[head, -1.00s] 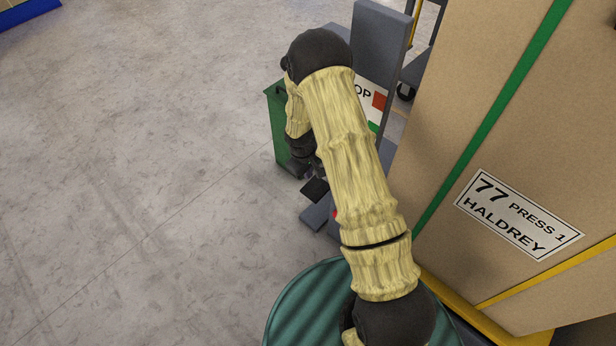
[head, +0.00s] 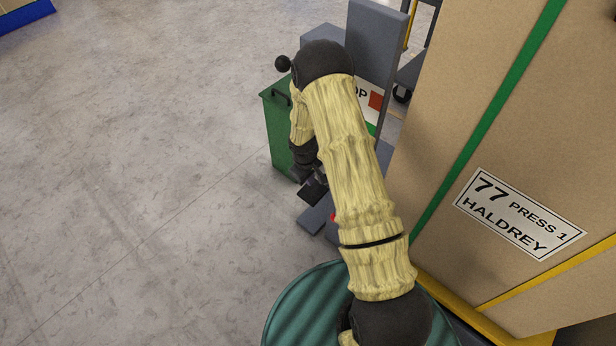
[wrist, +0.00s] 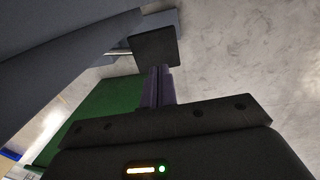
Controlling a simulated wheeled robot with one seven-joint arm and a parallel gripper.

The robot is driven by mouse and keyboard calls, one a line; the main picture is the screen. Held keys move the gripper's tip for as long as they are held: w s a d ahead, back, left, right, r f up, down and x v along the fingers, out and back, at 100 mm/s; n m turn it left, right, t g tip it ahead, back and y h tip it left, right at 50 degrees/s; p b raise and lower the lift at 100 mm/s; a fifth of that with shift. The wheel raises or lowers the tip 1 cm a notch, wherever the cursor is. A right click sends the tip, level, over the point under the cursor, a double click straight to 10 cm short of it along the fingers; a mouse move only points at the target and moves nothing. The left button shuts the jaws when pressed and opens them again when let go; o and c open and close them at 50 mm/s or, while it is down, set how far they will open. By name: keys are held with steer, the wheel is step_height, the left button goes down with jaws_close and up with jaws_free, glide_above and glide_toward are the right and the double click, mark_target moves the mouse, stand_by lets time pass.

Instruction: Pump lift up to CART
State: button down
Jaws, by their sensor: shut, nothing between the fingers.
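A grey upright lift (head: 377,42) stands behind my arm. Its white label (head: 368,93) shows the letters "OP", a red patch and some green; the rest is hidden, and I cannot read CART. A black ball knob (head: 283,62) shows just left of my arm's dark joint; what it is fixed to is hidden. A green box (head: 279,130) with a dark handle stands beside the lift. My gripper (head: 316,188) points down at the lift's foot, partly hidden by my arm. In the wrist view my gripper (wrist: 156,50) is shut and empty, near grey and green surfaces.
A large cardboard box (head: 480,130) marked "77 PRESS 1 HALDREY" stands close on the right, over a yellow edge. A round teal ribbed drum (head: 300,300) is in the foreground. Grey feet (head: 316,215) lie low by the lift. The floor on the left is clear.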

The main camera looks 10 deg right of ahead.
mark_target(312, 195)
steer(key=f+b, duration=0.1)
steer(key=f, duration=0.1)
steer(key=f+b, duration=0.1)
steer(key=f, duration=0.2)
steer(key=f+b, duration=0.1)
steer(key=f, duration=0.1)
steer(key=shift+w+d+f, duration=0.3)
steer(key=shift+f, duration=0.05)
steer(key=shift+d+f+b, duration=0.1)
steer(key=shift+f+b, duration=0.4)
steer(key=shift+w, duration=0.1)
